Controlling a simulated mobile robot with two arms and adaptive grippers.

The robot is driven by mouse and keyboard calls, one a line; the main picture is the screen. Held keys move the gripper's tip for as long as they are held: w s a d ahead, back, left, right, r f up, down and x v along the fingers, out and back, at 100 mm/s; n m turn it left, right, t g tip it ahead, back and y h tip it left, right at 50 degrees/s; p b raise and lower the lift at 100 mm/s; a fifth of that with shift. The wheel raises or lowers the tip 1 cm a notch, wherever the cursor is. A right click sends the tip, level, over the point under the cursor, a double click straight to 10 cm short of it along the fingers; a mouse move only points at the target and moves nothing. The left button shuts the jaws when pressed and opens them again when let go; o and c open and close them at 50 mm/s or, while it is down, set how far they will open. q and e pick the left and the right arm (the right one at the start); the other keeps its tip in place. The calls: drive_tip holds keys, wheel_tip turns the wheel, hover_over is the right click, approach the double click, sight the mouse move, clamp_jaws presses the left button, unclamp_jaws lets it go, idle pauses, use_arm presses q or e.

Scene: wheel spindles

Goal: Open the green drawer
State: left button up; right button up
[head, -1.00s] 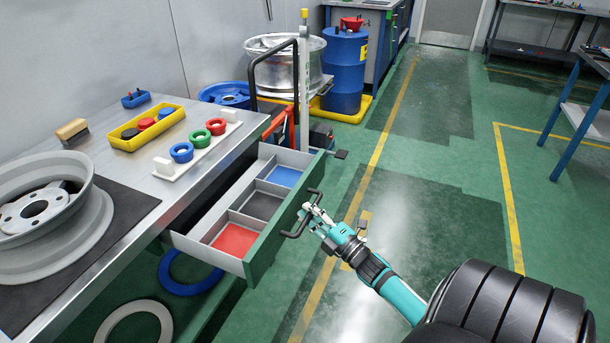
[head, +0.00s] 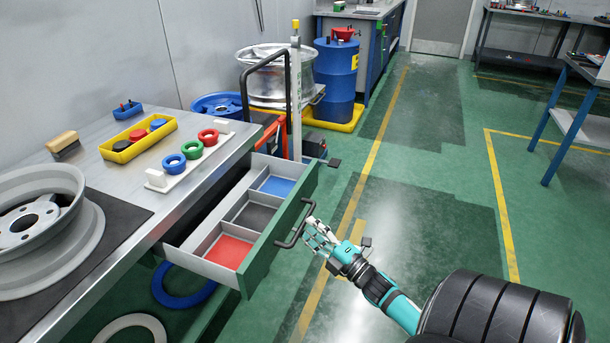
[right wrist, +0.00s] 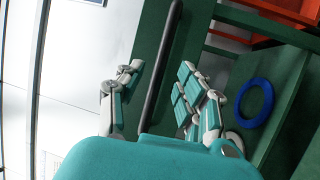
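The green-fronted drawer (head: 277,243) is pulled well out of the workbench, showing compartments with red, dark grey and blue bottoms. Its dark bar handle (head: 296,226) stands out from the front. My right gripper (head: 313,231) is at the handle, its fingers spread. In the right wrist view, the handle (right wrist: 163,65) runs between the separated fingers of the gripper (right wrist: 159,75), with visible gaps on both sides. My left gripper is not in view.
The workbench (head: 120,205) carries a wheel (head: 75,235), a yellow tray (head: 115,155) and a white holder with coloured rings. A trolley with a rim and a blue drum (head: 335,75) stand beyond. Floor to the right of the drawer is clear.

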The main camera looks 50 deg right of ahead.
drive_tip(key=s+f, duration=0.1)
drive_tip(key=s, duration=0.7)
drive_tip(key=shift+s+f, duration=0.2)
drive_tip(key=shift+s, duration=0.1)
